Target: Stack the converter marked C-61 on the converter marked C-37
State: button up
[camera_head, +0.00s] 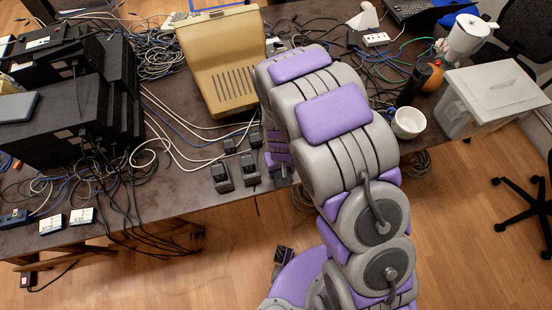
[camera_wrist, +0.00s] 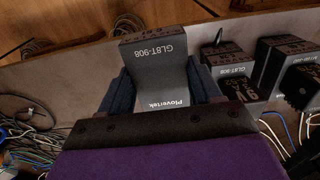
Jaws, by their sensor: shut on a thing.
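My gripper (camera_wrist: 162,82) is shut on a dark grey box-shaped converter (camera_wrist: 160,75), with a dark blue finger on either side. In the head view, dark converters (camera_head: 222,179) and (camera_head: 250,168) stand near the table's front edge, left of my gripper (camera_head: 279,160), which my arm partly covers. I cannot tell which is C-37.
More dark boxes (camera_wrist: 275,62) stand at right in the wrist view. Cables cross the table (camera_head: 190,195). A beige case (camera_head: 217,62) stands behind, black equipment (camera_head: 60,120) at left, and a white cup (camera_head: 408,122) and lidded bin (camera_head: 488,98) at right.

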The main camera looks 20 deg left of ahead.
jog(key=w, duration=0.1)
jog(key=w+a, duration=0.1)
jog(key=w, duration=0.1)
jog(key=w+a, duration=0.1)
jog(key=w, duration=0.1)
jog(key=shift+a+f, duration=0.1)
jog(key=shift+f, duration=0.2)
jog(key=shift+w+a+f+b, duration=0.1)
jog(key=shift+w+a+b, duration=0.25)
jog(key=shift+a, duration=0.4)
jog(key=f, duration=0.1)
jog(key=d+f, duration=0.1)
jog(key=f, duration=0.1)
jog(key=shift+d+f+b, duration=0.15)
jog(key=shift+f+b, duration=0.05)
jog(key=shift+b, duration=0.15)
jog(key=shift+a, duration=0.2)
jog(key=shift+a, duration=0.1)
jog(key=o, duration=1.2)
jog(key=shift+a+f, duration=0.1)
jog(key=shift+a, duration=0.05)
jog(key=shift+o, duration=0.2)
jog(key=shift+d, duration=0.2)
jog(key=shift+d, duration=0.1)
